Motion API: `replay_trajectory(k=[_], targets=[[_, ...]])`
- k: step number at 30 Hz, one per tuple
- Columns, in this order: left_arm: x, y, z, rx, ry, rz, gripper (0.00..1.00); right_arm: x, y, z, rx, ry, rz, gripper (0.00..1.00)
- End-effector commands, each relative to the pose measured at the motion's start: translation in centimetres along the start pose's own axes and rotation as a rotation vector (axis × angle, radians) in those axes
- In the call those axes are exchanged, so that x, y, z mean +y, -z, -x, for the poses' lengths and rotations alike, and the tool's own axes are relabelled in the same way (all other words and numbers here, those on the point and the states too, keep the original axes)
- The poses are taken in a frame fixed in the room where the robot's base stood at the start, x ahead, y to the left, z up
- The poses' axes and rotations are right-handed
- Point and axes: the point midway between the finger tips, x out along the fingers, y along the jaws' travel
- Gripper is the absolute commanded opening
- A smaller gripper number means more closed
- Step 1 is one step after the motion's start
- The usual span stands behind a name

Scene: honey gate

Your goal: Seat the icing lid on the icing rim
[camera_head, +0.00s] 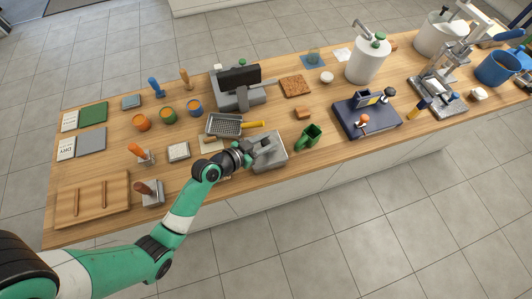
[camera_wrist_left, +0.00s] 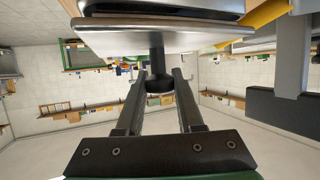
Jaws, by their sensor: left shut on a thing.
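My left gripper (camera_head: 250,151) reaches in from the left over the front edge of the table, at a grey metal box-shaped piece (camera_head: 272,158). In the left wrist view, my left gripper (camera_wrist_left: 158,82) is shut on the dark knob (camera_wrist_left: 156,68) of a flat metal plate (camera_wrist_left: 165,40), which I take for the icing lid. The dark body (camera_wrist_left: 165,8) beyond the plate may be the icing container. Its rim is not clear, and I cannot tell whether lid and rim touch. My right gripper is not in view.
A green scoop (camera_head: 309,137) stands to the right, before a dark blue platform (camera_head: 367,118). Bare wood shows between items.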

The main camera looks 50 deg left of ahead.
Motion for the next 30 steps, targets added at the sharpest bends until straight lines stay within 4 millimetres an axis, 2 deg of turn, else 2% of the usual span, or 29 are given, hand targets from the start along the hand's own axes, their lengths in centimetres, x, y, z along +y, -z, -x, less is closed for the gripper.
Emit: replay_trajectory(k=[30], targets=[[0.01,-0.85,-0.32,-0.001,0.0,0.0,0.0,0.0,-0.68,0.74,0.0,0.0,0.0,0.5]])
